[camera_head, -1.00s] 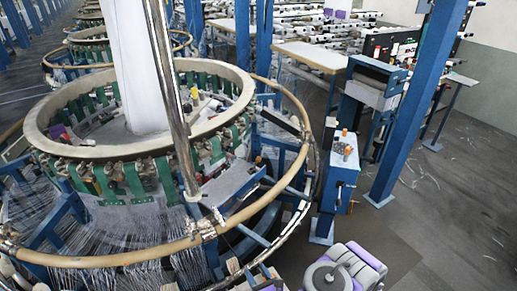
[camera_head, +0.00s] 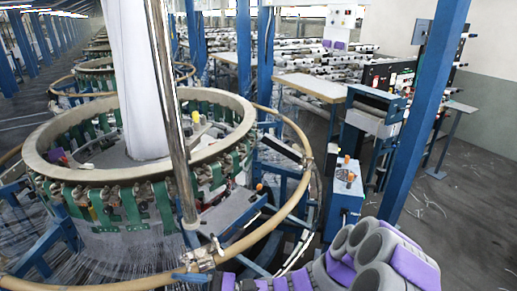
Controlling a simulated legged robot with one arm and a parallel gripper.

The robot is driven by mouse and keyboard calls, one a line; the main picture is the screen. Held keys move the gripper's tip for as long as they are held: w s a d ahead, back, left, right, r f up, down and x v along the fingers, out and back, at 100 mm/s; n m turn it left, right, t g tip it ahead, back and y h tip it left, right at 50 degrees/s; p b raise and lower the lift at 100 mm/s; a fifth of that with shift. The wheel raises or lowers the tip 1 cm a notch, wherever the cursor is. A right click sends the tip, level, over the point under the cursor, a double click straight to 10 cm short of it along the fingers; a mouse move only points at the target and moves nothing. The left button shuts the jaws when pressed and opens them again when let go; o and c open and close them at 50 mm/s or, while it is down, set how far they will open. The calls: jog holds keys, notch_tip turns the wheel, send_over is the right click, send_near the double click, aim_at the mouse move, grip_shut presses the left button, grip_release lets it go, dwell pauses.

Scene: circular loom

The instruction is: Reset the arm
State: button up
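My arm, grey with purple bands, shows at the bottom right of the head view. Its links are raised and bent in front of the loom's outer ring. My gripper is not visible in this view, so I cannot see its fingers or whether it holds anything. The circular loom (camera_head: 150,180) fills the left half, with a pale ring, green parts around it, white threads below and a white fabric tube (camera_head: 136,80) rising from its middle.
A tan outer rail (camera_head: 287,215) and a metal pole (camera_head: 172,110) stand close ahead. A blue control box (camera_head: 346,195) and a blue post (camera_head: 425,110) stand to the right. A table (camera_head: 310,87) is farther back. Grey floor (camera_head: 470,200) is open at the right.

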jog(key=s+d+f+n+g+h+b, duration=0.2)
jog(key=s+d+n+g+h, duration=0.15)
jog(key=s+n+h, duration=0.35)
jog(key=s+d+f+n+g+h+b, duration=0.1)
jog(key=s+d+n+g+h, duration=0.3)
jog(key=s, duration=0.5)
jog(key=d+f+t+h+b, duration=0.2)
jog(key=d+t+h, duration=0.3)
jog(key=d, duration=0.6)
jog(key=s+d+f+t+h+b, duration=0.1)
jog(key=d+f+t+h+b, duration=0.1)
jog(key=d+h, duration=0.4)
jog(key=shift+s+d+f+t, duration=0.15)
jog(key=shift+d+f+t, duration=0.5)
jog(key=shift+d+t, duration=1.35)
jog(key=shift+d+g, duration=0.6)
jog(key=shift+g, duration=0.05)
